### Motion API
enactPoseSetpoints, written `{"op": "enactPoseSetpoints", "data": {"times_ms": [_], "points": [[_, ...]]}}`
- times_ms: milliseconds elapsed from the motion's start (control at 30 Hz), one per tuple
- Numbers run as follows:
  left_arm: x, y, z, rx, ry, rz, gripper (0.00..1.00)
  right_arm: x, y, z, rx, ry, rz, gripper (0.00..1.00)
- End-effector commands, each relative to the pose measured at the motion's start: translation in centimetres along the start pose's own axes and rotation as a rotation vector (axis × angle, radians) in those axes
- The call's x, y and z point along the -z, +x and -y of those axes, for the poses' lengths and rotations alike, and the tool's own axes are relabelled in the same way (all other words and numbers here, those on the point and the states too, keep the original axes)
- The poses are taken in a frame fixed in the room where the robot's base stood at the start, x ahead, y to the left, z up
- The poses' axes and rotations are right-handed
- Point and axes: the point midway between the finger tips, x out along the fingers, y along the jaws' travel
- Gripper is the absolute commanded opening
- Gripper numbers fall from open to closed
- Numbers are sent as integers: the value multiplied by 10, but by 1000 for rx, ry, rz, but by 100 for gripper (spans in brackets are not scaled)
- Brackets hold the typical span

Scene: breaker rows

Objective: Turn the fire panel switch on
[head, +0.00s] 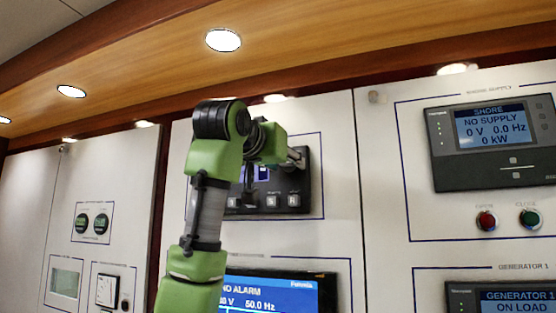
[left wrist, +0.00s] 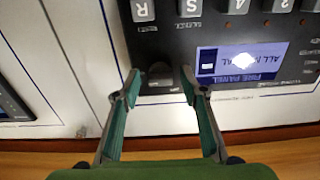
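The black fire panel (head: 290,202) is on the white wall cabinet, partly hidden behind my left arm in the head view. In the left wrist view it appears upside down, with its blue screen (left wrist: 235,62) reading "FIRE PANEL" and "ALL NORMAL". A small dark switch (left wrist: 160,72) sits at the panel's edge beside the screen. My left gripper (left wrist: 160,84) is open, with one fingertip on either side of this switch; I cannot tell whether they touch it. The left gripper (head: 297,158) is also at the panel in the head view. The switch's position is unclear. My right gripper is not in view.
Grey lettered keys (left wrist: 190,8) line the panel opposite the screen. A shore supply display (head: 492,137) with red (head: 486,220) and green (head: 530,219) buttons is at the right. A blue alarm screen (head: 268,294) is below. A wooden overhang (head: 300,55) runs above.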

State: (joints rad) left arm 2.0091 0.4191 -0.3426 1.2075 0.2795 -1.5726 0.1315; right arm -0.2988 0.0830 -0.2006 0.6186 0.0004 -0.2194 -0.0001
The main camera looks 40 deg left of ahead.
Motion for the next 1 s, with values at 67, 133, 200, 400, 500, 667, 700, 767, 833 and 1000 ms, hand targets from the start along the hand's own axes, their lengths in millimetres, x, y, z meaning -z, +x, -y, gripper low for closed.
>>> {"op": "enactPoseSetpoints", "data": {"times_ms": [67, 133, 200, 400, 500, 667, 700, 767, 833, 1000], "points": [[2, -10, 0, 0, 0, -5, 39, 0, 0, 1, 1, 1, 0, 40], [2, -22, 0, 0, 0, -6, 39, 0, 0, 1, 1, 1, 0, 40], [2, -37, 0, -1, 1, -7, 39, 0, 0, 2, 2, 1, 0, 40], [1, -80, 0, 0, 1, -5, 39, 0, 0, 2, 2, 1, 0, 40], [0, -96, 0, 0, 1, -2, 39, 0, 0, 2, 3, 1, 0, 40], [0, -112, 0, 0, 1, -1, 39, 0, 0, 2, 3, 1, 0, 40], [-1, -114, 0, 0, 1, 0, 39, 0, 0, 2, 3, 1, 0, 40], [-1, -115, 0, 0, 1, 1, 39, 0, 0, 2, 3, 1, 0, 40], [-1, -115, 0, 0, 0, 1, 39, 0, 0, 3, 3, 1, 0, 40], [-1, -115, 0, 0, 1, 1, 39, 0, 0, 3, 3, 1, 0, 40]]}}
